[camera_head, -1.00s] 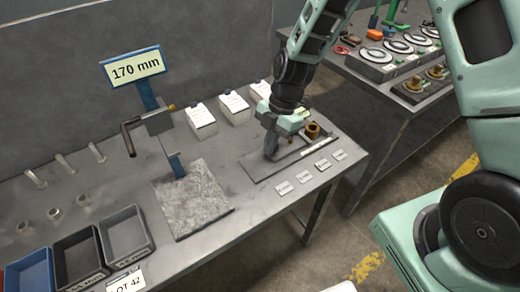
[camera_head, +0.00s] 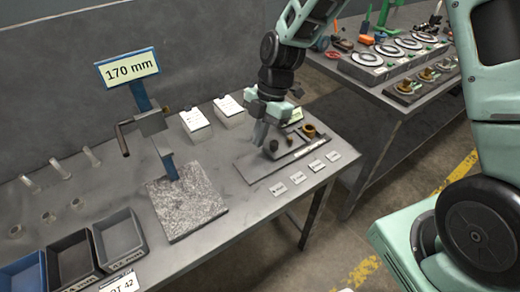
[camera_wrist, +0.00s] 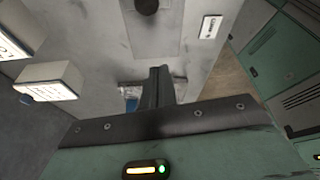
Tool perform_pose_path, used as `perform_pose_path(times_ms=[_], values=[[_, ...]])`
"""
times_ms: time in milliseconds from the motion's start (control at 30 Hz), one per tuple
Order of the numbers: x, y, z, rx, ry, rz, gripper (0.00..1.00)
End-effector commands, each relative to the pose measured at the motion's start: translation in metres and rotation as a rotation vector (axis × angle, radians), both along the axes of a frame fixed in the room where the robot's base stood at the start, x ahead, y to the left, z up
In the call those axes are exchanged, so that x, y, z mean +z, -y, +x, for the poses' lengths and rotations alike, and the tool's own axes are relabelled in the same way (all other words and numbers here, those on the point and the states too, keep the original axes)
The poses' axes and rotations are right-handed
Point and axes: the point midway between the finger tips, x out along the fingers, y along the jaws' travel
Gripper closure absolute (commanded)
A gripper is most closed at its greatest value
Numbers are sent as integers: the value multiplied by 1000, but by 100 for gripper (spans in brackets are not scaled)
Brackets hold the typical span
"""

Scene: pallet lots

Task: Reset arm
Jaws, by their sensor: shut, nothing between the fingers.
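My gripper (camera_head: 260,134) is above the near table (camera_head: 239,192), over the left part of a dark flat plate (camera_head: 257,168) that bears small fittings. In the wrist view its fingers (camera_wrist: 160,72) are together with nothing between them. A brass fitting (camera_head: 309,131) stands on the plate to the right of my gripper. A small dark round piece (camera_head: 273,146) sits on the plate just beside the fingertips; it may be the dark knob (camera_wrist: 147,5) at the top of the wrist view. The fingers appear clear of the plate.
A stand with a "170 mm" sign (camera_head: 128,68) and a stone slab (camera_head: 185,202) are left of my gripper. White labelled boxes (camera_head: 194,120) line the back. Bins (camera_head: 119,238) are at front left. Another table (camera_head: 375,92) with round fixtures stands at right.

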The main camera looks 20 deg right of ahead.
Motion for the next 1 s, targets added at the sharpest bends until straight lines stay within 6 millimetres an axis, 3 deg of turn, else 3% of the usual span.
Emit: perform_pose_path(times_ms=[200,567,767,1000], values=[[34,11,6,0,2,1,100],[49,11,2,-14,-7,-9,100],[71,-13,-39,-216,-53,-99,100],[99,-36,-118,-623,-98,-234,100]])
